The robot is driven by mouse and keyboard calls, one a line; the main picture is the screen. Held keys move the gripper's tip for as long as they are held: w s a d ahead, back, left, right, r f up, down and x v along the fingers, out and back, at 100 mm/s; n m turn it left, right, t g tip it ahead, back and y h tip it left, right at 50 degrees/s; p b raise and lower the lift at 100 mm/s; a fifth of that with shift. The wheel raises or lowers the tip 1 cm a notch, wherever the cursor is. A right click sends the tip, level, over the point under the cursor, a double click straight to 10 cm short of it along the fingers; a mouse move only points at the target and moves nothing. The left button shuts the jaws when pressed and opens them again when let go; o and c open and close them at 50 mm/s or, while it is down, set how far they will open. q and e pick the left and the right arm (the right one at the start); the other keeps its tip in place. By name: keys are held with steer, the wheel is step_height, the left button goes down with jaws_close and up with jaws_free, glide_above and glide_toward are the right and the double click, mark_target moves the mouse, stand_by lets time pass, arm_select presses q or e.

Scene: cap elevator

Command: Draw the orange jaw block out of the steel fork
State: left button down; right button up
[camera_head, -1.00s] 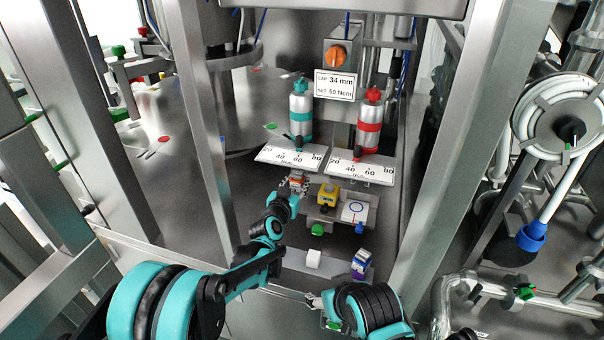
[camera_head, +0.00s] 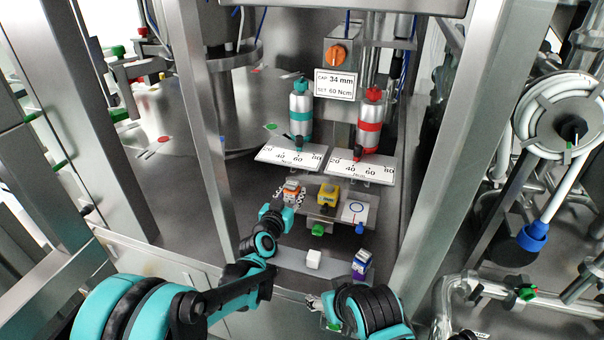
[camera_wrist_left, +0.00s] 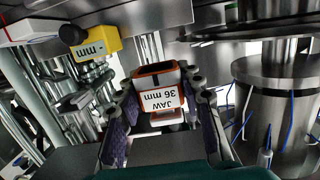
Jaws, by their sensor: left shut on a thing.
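The orange jaw block (camera_head: 291,188) carries a white label reading "JAW 36 mm", upside down in the left wrist view (camera_wrist_left: 158,98). My left gripper (camera_head: 288,196) is shut on it; in the left wrist view the fingers (camera_wrist_left: 161,108) lie on both sides of the block. The block is below the teal capping head (camera_head: 301,115), left of the yellow block (camera_head: 329,194). I cannot clearly make out the steel fork or whether the block still touches it. My right gripper (camera_head: 318,303) is low at the front; its jaws are too small to read.
The yellow block stands on a small shelf beside a white pad with a blue circle (camera_head: 355,211). A white cube (camera_head: 314,259) and a blue-and-white box (camera_head: 361,261) stand nearer. Two scale plates (camera_head: 288,157) hang above the block. Steel posts (camera_head: 200,110) flank the bay.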

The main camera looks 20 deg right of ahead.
arm_select(q)
steer(key=shift+f+v, duration=0.2)
steer(key=shift+v, duration=1.2)
